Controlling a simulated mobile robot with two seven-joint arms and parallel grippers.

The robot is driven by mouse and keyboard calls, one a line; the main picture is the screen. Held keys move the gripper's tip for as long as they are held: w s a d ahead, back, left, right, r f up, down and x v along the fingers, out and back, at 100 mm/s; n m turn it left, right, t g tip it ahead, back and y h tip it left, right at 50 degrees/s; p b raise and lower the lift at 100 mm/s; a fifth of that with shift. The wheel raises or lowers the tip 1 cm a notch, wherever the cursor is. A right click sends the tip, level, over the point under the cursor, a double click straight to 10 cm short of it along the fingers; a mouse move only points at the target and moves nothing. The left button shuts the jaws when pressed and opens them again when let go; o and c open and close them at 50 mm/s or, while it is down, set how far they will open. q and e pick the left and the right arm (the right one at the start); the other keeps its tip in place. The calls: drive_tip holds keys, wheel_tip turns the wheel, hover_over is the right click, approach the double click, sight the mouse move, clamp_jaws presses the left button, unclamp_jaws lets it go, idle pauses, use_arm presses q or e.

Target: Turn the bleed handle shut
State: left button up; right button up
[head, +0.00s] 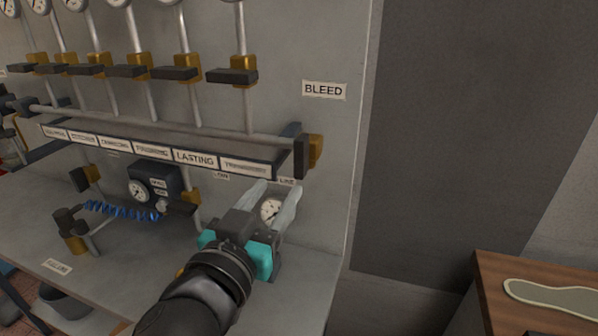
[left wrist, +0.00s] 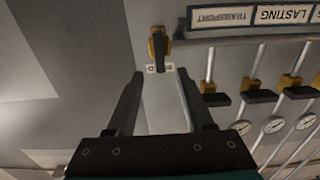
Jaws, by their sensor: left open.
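The bleed valve has a brass body (head: 316,150) and a dark handle (head: 300,156) at the right end of the horizontal pipe (head: 200,129). In the head view the handle looks upright, roughly across the pipe. A BLEED label (head: 324,90) is on the panel above it. My left gripper (head: 275,188) is open and empty, below the handle and apart from it. In the left wrist view, turned upside down, the brass body (left wrist: 155,46) and the handle (left wrist: 166,36) lie beyond the open left gripper (left wrist: 161,75). My right gripper is not in view.
Several brass valves with dark handles (head: 230,77) line the upright pipes. A label strip (head: 195,157) runs under the horizontal pipe. A blue coiled hose (head: 120,211) is at the left. A wooden table (head: 500,268) stands at the right.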

sight(298, 161)
use_arm(q)
drive_tip(key=x, duration=1.1)
clamp_jaws()
idle(0.4)
